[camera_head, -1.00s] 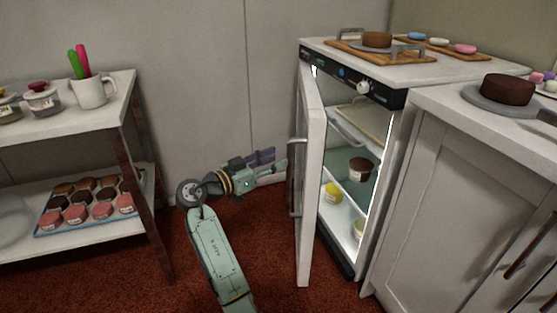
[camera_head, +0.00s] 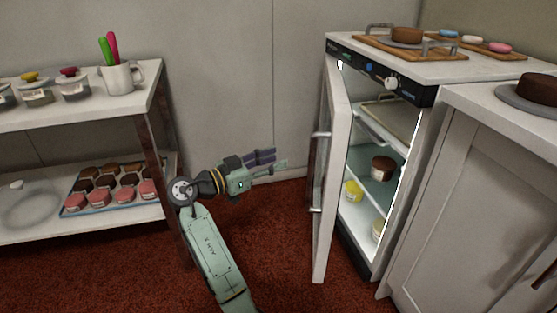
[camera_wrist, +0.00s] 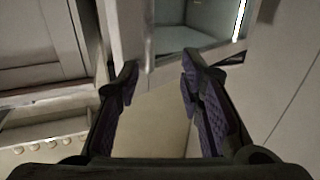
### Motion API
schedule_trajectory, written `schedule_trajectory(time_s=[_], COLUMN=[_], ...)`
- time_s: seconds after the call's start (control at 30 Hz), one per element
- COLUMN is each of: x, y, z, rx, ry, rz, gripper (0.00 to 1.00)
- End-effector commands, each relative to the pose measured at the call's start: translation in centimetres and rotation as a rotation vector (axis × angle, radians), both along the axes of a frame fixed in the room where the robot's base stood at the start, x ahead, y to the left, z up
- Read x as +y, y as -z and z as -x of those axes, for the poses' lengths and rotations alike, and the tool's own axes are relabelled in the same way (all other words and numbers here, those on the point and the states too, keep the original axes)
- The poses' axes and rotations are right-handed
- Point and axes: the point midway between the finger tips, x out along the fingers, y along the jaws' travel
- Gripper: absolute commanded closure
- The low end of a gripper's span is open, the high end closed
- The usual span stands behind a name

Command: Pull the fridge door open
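The fridge (camera_head: 385,72) stands right of centre in the head view. Its white door (camera_head: 334,170) is swung partly open, with lit shelves showing behind it. A metal bar handle (camera_head: 317,175) runs down the door's outer face. My gripper (camera_head: 277,158) is left of the handle, apart from it, and points toward the door. In the wrist view my gripper (camera_wrist: 158,85) has its two dark padded fingers spread, with nothing between them. The door's edge (camera_wrist: 127,35) and the fridge interior (camera_wrist: 190,38) show beyond the fingertips.
A shelf unit (camera_head: 80,113) with jars, a mug and a tray of small cakes stands at the left. A white cabinet (camera_head: 455,200) stands close on the fridge's right. Cakes and boards lie on top.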

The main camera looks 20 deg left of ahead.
Motion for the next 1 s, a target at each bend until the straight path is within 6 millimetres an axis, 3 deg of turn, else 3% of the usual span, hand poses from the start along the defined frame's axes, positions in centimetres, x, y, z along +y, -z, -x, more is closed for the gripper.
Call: schedule_trajectory(time_s=[0.77, 1.0], x=[0.69, 0.51], y=[-0.03, 0.05], z=[0.80, 0.52], rx=[-0.001, 0.008], ry=[-0.001, -0.007], rz=[-0.001, -0.007], gripper=[0.65, 0.81])
